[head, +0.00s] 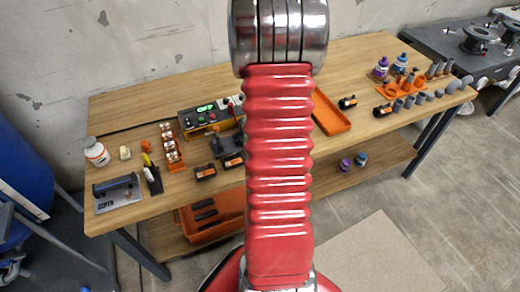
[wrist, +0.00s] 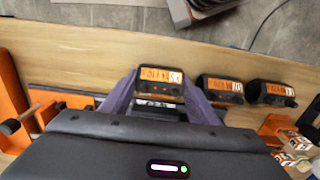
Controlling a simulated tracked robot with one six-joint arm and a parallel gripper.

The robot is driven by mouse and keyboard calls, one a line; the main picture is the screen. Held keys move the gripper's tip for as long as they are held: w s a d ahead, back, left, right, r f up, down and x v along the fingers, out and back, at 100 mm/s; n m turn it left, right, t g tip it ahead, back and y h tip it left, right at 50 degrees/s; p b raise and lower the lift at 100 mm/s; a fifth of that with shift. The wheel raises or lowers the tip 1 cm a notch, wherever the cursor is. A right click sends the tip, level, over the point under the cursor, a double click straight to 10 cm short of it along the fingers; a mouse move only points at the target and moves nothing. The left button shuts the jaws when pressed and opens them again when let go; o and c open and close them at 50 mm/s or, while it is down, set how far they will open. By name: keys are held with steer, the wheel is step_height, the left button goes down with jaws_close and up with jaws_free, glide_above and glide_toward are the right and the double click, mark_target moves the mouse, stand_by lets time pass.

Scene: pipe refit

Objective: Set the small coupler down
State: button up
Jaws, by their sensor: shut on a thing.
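The small coupler (wrist: 158,78), a dark block with an orange lettered label, is between the purple fingers of my gripper (wrist: 160,100) in the wrist view. The gripper is shut on it. The coupler is over the wooden bench (wrist: 100,55); I cannot tell whether its underside touches the top. In the head view my red arm hides the gripper and this coupler.
Two similar couplers (wrist: 222,88) (wrist: 270,93) sit close by on the right in the wrist view; the head view shows them too (head: 233,160) (head: 205,172). An orange tray (head: 331,112) lies right of my arm. Bench top towards the front edge is clear.

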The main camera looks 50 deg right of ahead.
steer(key=shift+f, duration=0.25)
steer(key=shift+f, duration=0.1)
steer(key=o, duration=1.1)
steer(key=shift+o, duration=0.2)
step_height(320, 180, up, 12)
stand_by(0.6)
